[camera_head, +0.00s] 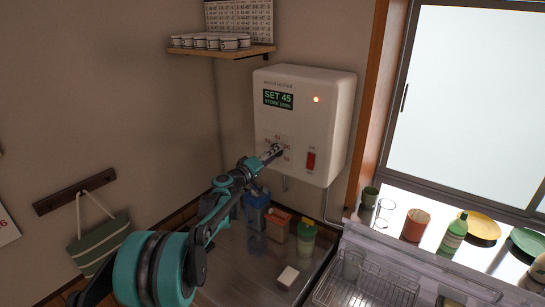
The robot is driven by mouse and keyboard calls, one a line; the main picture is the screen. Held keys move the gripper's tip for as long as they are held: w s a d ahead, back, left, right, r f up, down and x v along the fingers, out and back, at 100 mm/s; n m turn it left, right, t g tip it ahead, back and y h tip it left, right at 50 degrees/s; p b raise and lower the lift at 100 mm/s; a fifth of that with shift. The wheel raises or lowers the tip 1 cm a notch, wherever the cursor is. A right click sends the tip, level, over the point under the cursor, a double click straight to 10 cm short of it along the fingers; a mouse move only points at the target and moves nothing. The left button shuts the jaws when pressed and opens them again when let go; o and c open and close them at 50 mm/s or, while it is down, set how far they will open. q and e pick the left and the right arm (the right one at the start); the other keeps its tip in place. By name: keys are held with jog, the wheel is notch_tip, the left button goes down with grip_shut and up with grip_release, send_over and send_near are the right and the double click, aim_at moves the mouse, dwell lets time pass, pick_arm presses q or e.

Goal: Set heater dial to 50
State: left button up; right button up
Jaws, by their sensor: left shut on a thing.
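The white water heater (332,115) is mounted on the wall. Its dark display (278,99) reads SET 45 in green, with a smaller line below that I cannot read surely. The dial on the lower left of its front is mostly hidden behind my left gripper (272,153). Small number marks stand around it. My left gripper reaches in from the lower left and is shut on the dial, its tips against the heater's front. My right gripper is not in view.
A red switch (311,160) is right of the dial, and an orange lamp (316,99) glows above. A shelf with white cups (210,41) hangs upper left. Below are several containers on a metal counter (238,278), a dish rack (365,290) and a sill with dishes.

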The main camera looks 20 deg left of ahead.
pick_arm(q)
jog(key=m, duration=0.5)
jog(key=shift+f+m+b, duration=0.15)
jog(key=shift+m+b, duration=0.15)
dwell(0.4)
jog(key=o, duration=1.2)
jog(key=shift+c, duration=0.2)
jog(key=shift+a, duration=0.1)
jog(key=v, duration=1.2)
